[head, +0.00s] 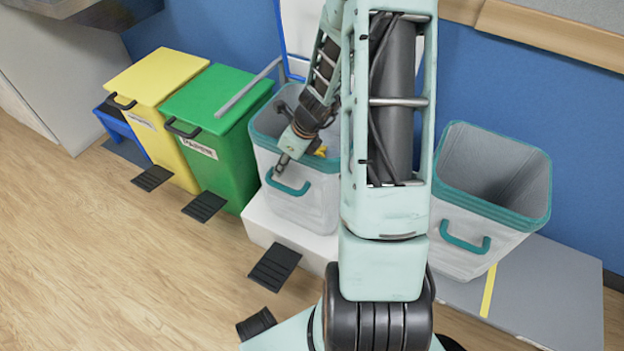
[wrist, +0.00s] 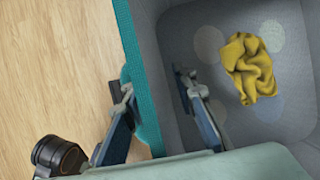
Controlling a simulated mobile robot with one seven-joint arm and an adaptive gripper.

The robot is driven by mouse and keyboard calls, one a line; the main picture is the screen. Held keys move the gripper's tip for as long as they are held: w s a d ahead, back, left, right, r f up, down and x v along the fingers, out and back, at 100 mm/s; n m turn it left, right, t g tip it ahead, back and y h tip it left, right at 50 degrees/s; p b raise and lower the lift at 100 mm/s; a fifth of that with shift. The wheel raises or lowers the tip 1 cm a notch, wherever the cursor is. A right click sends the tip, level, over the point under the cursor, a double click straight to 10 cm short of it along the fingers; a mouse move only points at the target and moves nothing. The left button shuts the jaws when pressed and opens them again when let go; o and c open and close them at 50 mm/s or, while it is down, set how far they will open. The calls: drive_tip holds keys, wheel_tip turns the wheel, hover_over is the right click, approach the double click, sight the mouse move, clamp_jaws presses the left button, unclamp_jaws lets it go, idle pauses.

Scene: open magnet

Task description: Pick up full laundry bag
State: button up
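The laundry bag (head: 308,210), a pale grey bin-shaped bag with a teal rim and teal front handle, stands on a low white base. In the wrist view a crumpled yellow cloth (wrist: 250,70) lies on its spotted bottom; a bit of yellow shows in the head view. My gripper (head: 284,165) is at the bag's front rim, above the handle. In the wrist view my gripper (wrist: 156,88) is open, with one finger outside and one inside the bag's teal-edged wall (wrist: 142,70). The fingers appear apart from the wall. My arm hides the bag's right side.
A second, similar bag (head: 478,212) with no contents visible stands right on a grey base (head: 550,290). Green (head: 222,125) and yellow (head: 160,80) lidded bins stand left, with black pedals in front. A blue wall is behind. Wood floor (head: 100,250) is clear at front left.

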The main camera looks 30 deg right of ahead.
clamp_jaws()
idle(0.4)
drive_tip(key=shift+w+r, duration=0.1)
drive_tip(key=shift+r, duration=0.05)
